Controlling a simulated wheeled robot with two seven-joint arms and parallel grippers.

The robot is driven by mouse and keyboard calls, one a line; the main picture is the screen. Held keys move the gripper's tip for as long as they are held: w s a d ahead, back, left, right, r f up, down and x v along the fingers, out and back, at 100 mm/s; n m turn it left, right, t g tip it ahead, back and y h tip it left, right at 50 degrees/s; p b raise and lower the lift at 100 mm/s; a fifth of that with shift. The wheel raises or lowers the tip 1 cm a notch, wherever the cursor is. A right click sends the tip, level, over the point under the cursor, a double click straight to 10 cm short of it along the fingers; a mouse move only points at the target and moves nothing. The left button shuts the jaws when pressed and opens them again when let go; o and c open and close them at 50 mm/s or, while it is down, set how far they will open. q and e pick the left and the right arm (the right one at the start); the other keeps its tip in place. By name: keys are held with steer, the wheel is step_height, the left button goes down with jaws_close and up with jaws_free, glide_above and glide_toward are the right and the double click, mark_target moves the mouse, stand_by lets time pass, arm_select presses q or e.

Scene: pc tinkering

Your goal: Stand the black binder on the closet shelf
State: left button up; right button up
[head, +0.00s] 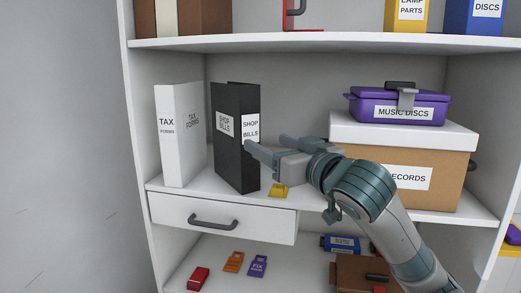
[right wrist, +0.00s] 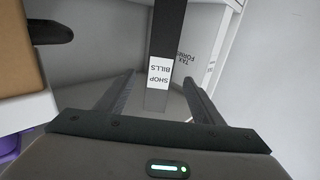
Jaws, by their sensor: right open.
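The black binder (head: 234,145), labelled SHOP BILLS, stands upright on the middle closet shelf (head: 200,195), to the right of the white TAX FORMS binder (head: 180,135). My right gripper (head: 266,144) is open and empty just right of the black binder's spine. In the right wrist view, the black binder's spine (right wrist: 166,35) shows ahead in the gap between the two open fingers (right wrist: 157,78). I cannot tell whether a finger touches it. My left gripper is not in view.
A RECORDS box (head: 400,150) with a purple MUSIC DISCS case (head: 395,108) on it stands at the shelf's right. A yellow item (head: 278,191) lies below my gripper. A drawer (head: 222,218) is shut beneath. Small items, including a red one (head: 198,279), lie on the lower shelf.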

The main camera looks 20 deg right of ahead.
steer(key=shift+s+d+b, duration=0.25)
steer(key=shift+s+b, duration=0.05)
steer(key=shift+s, duration=1)
